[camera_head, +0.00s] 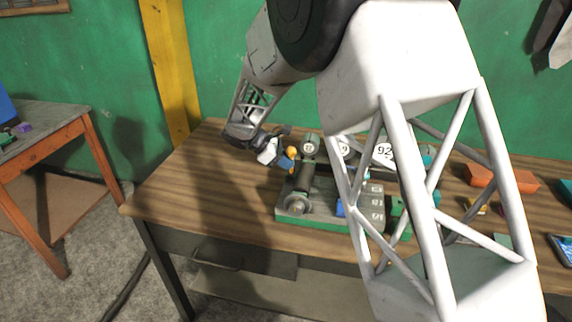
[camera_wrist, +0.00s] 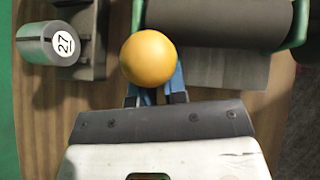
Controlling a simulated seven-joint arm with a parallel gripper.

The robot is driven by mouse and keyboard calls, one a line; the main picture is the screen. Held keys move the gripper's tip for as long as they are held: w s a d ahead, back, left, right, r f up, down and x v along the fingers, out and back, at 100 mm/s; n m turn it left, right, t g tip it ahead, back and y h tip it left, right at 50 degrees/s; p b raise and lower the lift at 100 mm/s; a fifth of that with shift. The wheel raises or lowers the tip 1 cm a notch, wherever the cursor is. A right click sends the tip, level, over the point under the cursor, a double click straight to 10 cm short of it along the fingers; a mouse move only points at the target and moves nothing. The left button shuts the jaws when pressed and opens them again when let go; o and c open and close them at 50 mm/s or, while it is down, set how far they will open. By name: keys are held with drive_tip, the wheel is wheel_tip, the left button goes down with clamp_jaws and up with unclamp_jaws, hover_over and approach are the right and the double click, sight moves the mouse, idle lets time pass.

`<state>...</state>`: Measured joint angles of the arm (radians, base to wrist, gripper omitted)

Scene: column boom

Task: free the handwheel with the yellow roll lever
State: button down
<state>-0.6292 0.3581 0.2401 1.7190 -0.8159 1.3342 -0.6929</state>
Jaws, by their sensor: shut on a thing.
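The yellow ball knob of the roll lever (camera_wrist: 148,58) fills the middle of the wrist view. It also shows small in the head view (camera_head: 292,152), at the left side of the machine. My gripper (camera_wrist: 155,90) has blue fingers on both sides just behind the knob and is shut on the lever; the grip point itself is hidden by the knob. In the head view my gripper (camera_head: 288,162) reaches the lever from the left. A round grey wheel-like part (camera_head: 297,203) sits at the machine's front left; I cannot tell for sure that it is the handwheel.
The machine (camera_head: 325,212) stands on a wooden table (camera_head: 190,190), its right side partly hidden by my arm. A grey cylinder labelled 27 (camera_wrist: 45,44) and a dark roller (camera_wrist: 220,65) flank the knob. The table's left is clear.

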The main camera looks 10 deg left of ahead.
drive_tip(key=shift+w+g, duration=0.25)
drive_tip(key=shift+g, duration=0.05)
idle(0.4)
drive_tip(key=c, duration=1.2)
unclamp_jaws()
drive_tip(key=shift+o, duration=0.2)
drive_tip(key=v, duration=0.7)
drive_tip(key=shift+a+r, duration=0.2)
drive_tip(key=shift+r, duration=0.15)
